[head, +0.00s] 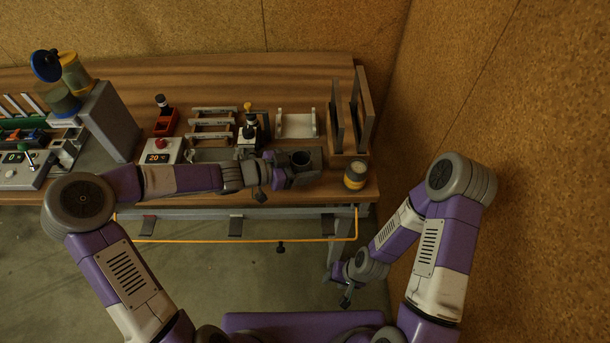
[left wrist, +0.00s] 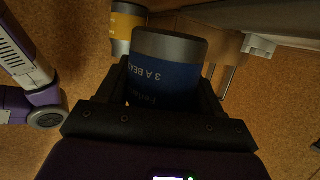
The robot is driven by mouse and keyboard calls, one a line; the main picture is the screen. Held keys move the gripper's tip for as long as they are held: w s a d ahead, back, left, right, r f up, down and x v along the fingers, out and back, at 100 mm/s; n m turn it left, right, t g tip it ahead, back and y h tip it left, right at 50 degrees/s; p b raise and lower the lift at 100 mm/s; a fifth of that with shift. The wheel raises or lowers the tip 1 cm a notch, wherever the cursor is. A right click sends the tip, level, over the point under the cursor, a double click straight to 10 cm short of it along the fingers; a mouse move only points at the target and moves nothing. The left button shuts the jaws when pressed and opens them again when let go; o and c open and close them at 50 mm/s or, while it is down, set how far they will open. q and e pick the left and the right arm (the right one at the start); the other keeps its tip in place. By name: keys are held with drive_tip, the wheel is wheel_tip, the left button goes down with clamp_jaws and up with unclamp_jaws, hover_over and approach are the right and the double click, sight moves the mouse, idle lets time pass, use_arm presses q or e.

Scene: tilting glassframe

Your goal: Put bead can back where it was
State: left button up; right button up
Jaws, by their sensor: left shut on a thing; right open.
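A can with a blue label, grey rim and partly readable upside-down lettering (left wrist: 168,72) fills the middle of the left wrist view. My left gripper (left wrist: 166,95) is shut on it, with one dark finger on each side. In the head view my left gripper (head: 300,172) reaches over the right part of the bench, near its front edge. A dark round opening (head: 301,158) shows at its fingers. A yellow can (head: 355,175) stands to the right at the bench corner. It also shows behind the blue can in the left wrist view (left wrist: 124,28). My right gripper (head: 346,296) is open and empty, low in front of the bench.
The wooden bench (head: 210,77) holds a red tray (head: 165,124), wooden racks (head: 212,125), a white holder (head: 297,123), upright dark panels (head: 361,110) and a box with a temperature display (head: 160,153). A yellow bar (head: 200,240) runs along the front. A cork wall (head: 510,120) stands right.

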use_arm(q)
wheel_tip(320, 180, down, 4)
drive_tip(key=shift+r+b, duration=0.2)
drive_tip(key=shift+b, duration=0.6)
drive_tip(key=shift+r, duration=0.1)
drive_tip(key=o, duration=1.2)
